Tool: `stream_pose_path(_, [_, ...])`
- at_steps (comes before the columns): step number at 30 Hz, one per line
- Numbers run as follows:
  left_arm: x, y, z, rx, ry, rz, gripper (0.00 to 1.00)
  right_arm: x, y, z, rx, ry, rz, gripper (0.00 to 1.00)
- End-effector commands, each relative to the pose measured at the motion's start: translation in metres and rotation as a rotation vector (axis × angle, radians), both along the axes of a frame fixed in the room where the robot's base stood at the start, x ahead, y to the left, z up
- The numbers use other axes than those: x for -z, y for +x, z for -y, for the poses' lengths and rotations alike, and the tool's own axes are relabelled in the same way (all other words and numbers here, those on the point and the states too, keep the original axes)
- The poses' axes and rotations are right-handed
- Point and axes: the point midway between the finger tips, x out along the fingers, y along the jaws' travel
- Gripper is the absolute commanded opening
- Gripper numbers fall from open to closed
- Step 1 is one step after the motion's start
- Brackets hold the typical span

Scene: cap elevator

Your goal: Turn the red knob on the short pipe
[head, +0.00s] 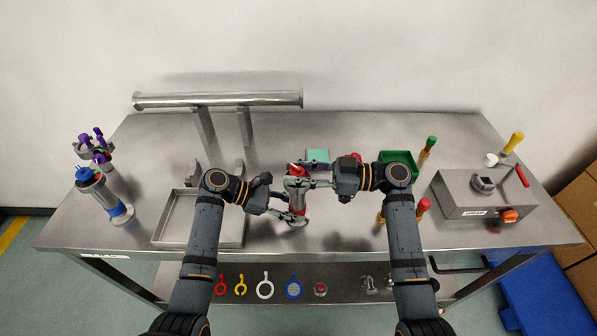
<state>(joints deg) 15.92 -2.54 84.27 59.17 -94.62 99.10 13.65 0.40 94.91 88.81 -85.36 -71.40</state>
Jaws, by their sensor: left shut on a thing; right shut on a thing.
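The short pipe (298,201) stands upright near the middle of the table, a grey metal cylinder on a round base. A red knob (300,169) shows at its top. My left gripper (284,203) comes from the left and is shut on the pipe's body. My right gripper (312,184) comes from the right, a little higher, and is shut at the pipe's top, on the red knob as far as I can tell. The fingers partly hide the pipe and the knob.
A shallow metal tray (158,228) lies left of the pipe. A taller cylinder with blue parts (108,197) stands far left. A long horizontal pipe (220,100) is behind. A green bin (398,158) and a grey box with an orange knob (462,192) are right.

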Motion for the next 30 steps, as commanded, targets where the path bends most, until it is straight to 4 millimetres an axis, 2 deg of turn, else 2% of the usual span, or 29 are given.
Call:
stream_pose_path(15, [-0.0003, -0.0003, 0.0005, 0.001, -0.002, 0.0, 0.19, 0.0017, -0.0019, -0.0012, 0.329, 0.0, -0.004, 0.0])
stream_pose_path(30, [-0.0003, -0.0002, 0.0004, 0.001, -0.002, 0.0, 0.19, 0.0015, -0.0013, 0.0003, 0.412, -0.002, -0.003, 0.0])
